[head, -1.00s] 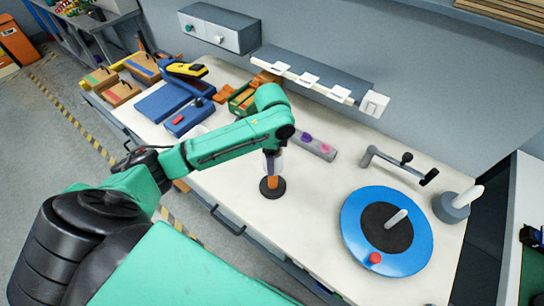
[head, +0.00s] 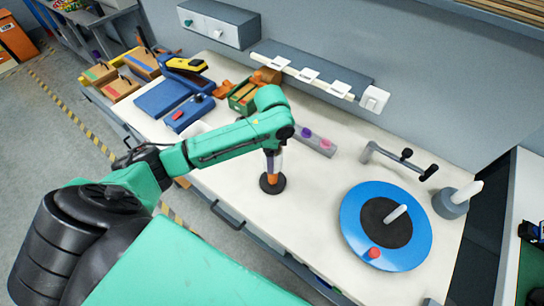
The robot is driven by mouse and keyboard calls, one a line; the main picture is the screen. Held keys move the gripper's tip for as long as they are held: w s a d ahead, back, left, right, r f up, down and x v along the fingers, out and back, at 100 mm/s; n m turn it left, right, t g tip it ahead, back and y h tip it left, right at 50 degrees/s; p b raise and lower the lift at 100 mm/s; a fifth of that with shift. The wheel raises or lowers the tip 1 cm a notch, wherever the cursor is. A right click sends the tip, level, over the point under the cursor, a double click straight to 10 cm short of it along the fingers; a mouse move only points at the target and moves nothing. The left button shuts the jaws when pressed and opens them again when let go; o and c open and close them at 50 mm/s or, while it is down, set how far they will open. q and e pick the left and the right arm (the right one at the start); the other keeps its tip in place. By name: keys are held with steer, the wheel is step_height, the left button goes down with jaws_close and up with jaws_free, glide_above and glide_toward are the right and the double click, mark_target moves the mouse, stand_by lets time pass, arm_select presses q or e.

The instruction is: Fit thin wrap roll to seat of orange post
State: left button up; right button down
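The orange post (head: 271,179) stands upright on a round black base on the white workbench. My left arm reaches in from the left, and my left gripper (head: 272,160) points down directly above the post. A narrow pale piece shows between the dark wrist and the orange part; I cannot tell whether it is the thin wrap roll or part of the gripper. The fingers are too small and hidden to show whether they are open or shut. My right gripper is not in view.
A blue turntable (head: 353,225) with a white peg and red knob sits at right. Behind it are a grey crank bracket (head: 392,157) and a grey stand (head: 451,205) with a white peg. A grey block (head: 314,139) with purple and pink discs lies behind the post. Blue trays (head: 163,101) are at left.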

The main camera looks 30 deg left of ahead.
arm_select(q)
steer(key=shift+p, duration=0.35)
steer(key=shift+f+b, duration=0.3)
steer(key=shift+f, duration=1.2)
steer(key=shift+p, duration=0.55)
steer(key=shift+f, duration=0.2)
steer(key=shift+f+b, duration=0.45)
steer(key=shift+f, duration=0.85)
